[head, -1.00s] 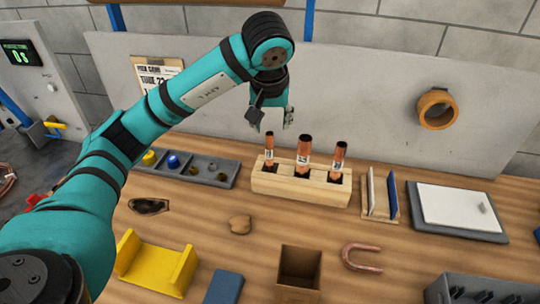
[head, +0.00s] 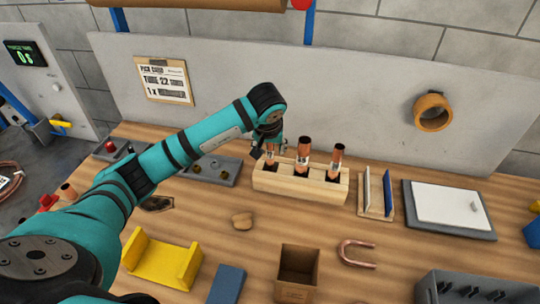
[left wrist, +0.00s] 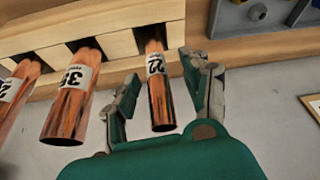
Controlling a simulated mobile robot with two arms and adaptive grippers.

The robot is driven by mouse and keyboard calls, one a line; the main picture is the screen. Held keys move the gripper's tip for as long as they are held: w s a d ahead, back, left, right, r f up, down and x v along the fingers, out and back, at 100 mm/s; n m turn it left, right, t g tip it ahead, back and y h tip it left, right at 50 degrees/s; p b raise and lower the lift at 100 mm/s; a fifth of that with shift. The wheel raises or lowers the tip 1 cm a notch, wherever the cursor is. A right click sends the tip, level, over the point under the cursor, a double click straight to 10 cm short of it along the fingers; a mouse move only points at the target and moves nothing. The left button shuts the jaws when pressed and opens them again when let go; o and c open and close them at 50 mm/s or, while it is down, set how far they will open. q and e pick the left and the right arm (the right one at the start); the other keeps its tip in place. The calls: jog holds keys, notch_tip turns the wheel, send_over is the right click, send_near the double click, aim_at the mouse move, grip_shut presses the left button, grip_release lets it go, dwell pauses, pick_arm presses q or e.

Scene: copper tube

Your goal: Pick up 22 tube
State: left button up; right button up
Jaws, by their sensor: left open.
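Three copper tubes stand in a light wooden rack (head: 300,186). The left one in the head view is mostly hidden by my left gripper (head: 270,143). In the left wrist view this tube (left wrist: 160,100) carries a white label that appears to read 22. My left gripper (left wrist: 163,80) is open there, with one finger on each side of the 22 tube and gaps visible. The thicker middle tube (head: 304,152) and the right tube (head: 338,157) are outside the fingers. My right gripper is not in view.
A grey tray (head: 213,170) lies left of the rack, and a blue and wooden stand (head: 375,192) right of it. A cardboard box (head: 298,270), yellow cradle (head: 160,262) and bent copper pipe (head: 357,255) lie in front. A grey board (head: 350,90) stands behind.

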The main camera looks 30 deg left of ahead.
pick_arm(q)
grip_shut()
dwell(0.3)
jog(key=shift+r, duration=0.1)
